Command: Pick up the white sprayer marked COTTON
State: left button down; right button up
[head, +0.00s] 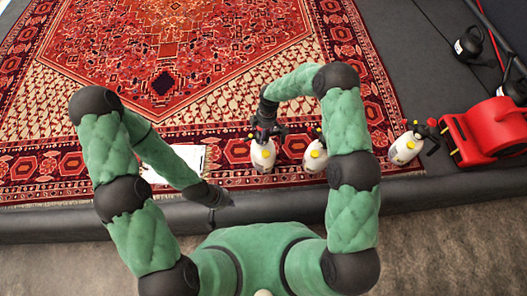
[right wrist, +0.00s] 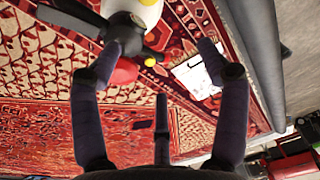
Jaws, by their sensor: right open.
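Three white sprayers with black tops and yellow parts stand along the rug's near edge: a left one (head: 263,157), a middle one (head: 314,160) partly hidden by my right arm, and a right one (head: 404,151). I cannot read a COTTON mark on any of them. My right gripper (right wrist: 162,48) is open at the top of the left sprayer. In the right wrist view, a white sprayer (right wrist: 143,12) shows its black head by the left fingertip; I cannot tell whether they touch. My left gripper (head: 219,198) is low over the dark border, away from the sprayers; its jaws are unclear.
A white sheet (head: 188,158) lies on the patterned red rug (head: 190,80), left of the sprayers. A red machine (head: 488,130) stands close to the right sprayer. A black container (head: 468,43) is at upper right. A dark raised border (head: 60,222) runs along the near side.

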jog(key=w+r+n, duration=0.1)
jog(key=w+r+n+h, duration=0.1)
jog(key=w+r, duration=0.1)
jog(key=w+r+n, duration=0.1)
jog(key=w, duration=0.1)
jog(key=shift+w+a+r+h, duration=0.1)
jog(key=shift+w+r+h, duration=0.1)
jog(key=shift+w+h, duration=0.1)
notch_tip(320, 180, down, 6)
jog(key=shift+r+b, duration=0.25)
jog(key=shift+b, duration=0.3)
jog(key=shift+w+d+f+b, duration=0.2)
jog(key=shift+f+b, duration=0.25)
jog(key=shift+f, duration=0.85)
jog(key=shift+w+d+f+b, duration=0.15)
jog(key=shift+f+b, duration=0.3)
jog(key=shift+f, duration=0.85)
jog(key=shift+s, duration=0.1)
jog(key=shift+c, duration=0.3)
